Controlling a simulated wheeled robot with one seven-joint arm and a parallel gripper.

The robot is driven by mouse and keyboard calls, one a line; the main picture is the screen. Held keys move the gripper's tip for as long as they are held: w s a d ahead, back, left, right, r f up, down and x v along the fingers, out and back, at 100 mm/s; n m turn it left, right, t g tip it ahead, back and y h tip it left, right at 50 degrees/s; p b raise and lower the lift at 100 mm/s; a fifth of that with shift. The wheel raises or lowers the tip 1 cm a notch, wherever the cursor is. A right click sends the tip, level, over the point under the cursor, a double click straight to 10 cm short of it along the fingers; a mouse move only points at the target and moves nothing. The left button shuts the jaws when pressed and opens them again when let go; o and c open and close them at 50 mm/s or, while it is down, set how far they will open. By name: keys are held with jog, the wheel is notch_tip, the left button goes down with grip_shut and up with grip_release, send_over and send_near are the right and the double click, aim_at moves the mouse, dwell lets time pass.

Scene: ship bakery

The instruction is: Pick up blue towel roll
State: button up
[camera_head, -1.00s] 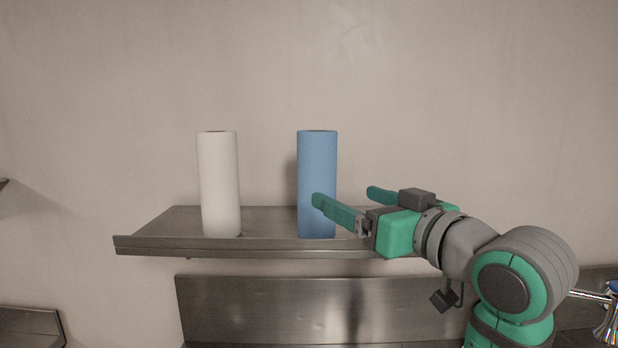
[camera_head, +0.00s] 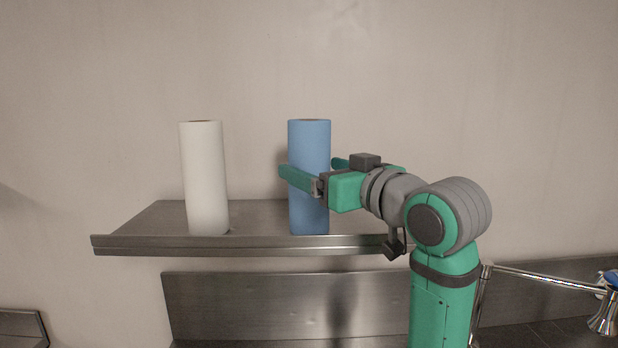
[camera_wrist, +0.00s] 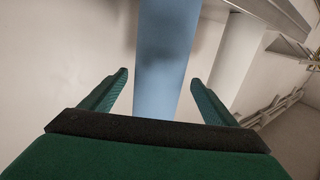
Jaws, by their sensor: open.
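The blue towel roll (camera_head: 309,143) stands upright on a metal shelf (camera_head: 258,242), right of the white roll. My gripper (camera_head: 308,168) is open, with its fingers on either side of the blue roll at about mid-height. One finger passes in front of the roll and the other shows behind its right edge. In the wrist view the blue roll (camera_wrist: 164,60) lies between the two open fingers of my gripper (camera_wrist: 158,82), with a visible gap on each side.
A white towel roll (camera_head: 204,180) stands upright on the shelf to the left, clear of my gripper. A plain wall is behind. A metal backsplash (camera_head: 255,305) is below the shelf, and a chrome faucet (camera_head: 545,277) is at lower right.

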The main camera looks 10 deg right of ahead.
jog(key=x, duration=0.3)
jog(key=shift+w, duration=0.2)
jog(key=c, duration=1.2)
jog(key=shift+c, duration=0.2)
jog(key=shift+r, duration=0.1)
